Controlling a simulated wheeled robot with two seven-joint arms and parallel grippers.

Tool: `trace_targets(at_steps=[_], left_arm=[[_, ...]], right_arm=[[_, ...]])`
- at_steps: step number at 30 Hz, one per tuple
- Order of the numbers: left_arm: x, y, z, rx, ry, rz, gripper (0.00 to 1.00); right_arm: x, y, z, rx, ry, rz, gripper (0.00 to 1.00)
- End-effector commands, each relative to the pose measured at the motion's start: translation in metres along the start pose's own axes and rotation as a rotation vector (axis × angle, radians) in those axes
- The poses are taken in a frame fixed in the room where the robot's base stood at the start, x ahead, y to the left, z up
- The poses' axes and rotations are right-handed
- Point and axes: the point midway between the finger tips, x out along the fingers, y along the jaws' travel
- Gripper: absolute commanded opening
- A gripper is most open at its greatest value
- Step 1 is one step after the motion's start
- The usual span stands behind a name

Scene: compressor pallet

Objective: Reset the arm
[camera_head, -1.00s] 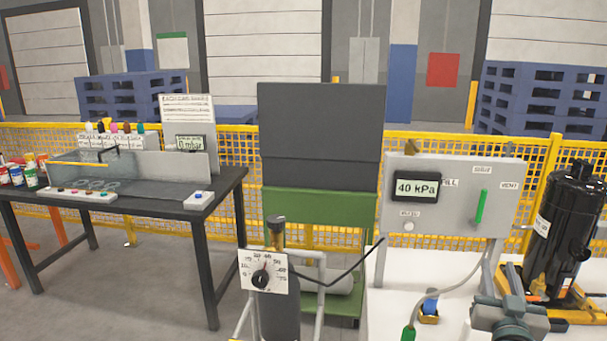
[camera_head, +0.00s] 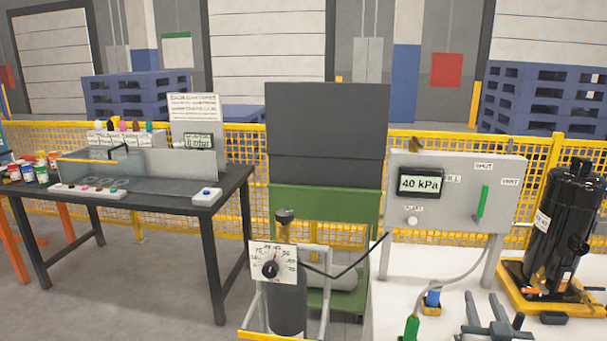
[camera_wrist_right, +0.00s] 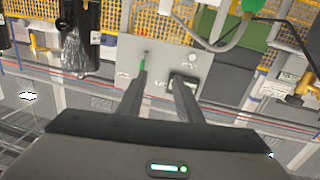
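My right gripper (camera_head: 483,304) shows at the bottom right of the head view, with its two fingers apart and nothing between them. It is over the white table, in front of the grey panel (camera_head: 455,215) and left of the black compressor (camera_head: 566,215). In the right wrist view the two dark fingers (camera_wrist_right: 160,78) are spread and empty, and the grey panel appears upside down beyond them. My left gripper is not in view.
The panel carries a display (camera_head: 421,184) reading 40 kPa and a green lever (camera_head: 482,202). A gauge (camera_head: 272,262) on a cylinder stands left of the white table (camera_head: 390,300). A dark workbench (camera_head: 228,190) is at left. A green-tipped hose (camera_head: 411,327) lies near my gripper.

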Motion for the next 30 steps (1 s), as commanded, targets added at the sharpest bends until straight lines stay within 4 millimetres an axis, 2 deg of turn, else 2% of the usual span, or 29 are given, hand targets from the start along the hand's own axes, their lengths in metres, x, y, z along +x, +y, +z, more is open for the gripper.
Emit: trace_targets(at_steps=[5,8,11,14,18,21,24,30], left_arm=[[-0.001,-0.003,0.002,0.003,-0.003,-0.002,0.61],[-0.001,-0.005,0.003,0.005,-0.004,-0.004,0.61],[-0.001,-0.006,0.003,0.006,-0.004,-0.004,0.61],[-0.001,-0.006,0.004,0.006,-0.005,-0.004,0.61],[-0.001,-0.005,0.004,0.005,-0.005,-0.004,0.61],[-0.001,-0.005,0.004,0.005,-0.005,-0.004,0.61],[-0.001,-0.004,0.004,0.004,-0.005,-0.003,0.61],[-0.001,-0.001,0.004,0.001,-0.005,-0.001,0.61]], right_arm=[[-0.025,-0.021,0.046,-0.035,-0.130,-0.056,0.33],[-0.046,-0.036,0.079,-0.061,-0.227,-0.097,0.33],[-0.081,-0.053,0.121,-0.096,-0.358,-0.150,0.33],[-0.125,-0.068,0.165,-0.135,-0.505,-0.207,0.33],[-0.194,-0.083,0.217,-0.187,-0.704,-0.281,0.33],[-0.239,-0.088,0.243,-0.218,-0.822,-0.324,0.33],[-0.274,-0.091,0.260,-0.241,-0.909,-0.355,0.33],[-0.329,-0.092,0.280,-0.275,-1.041,-0.401,0.33]])
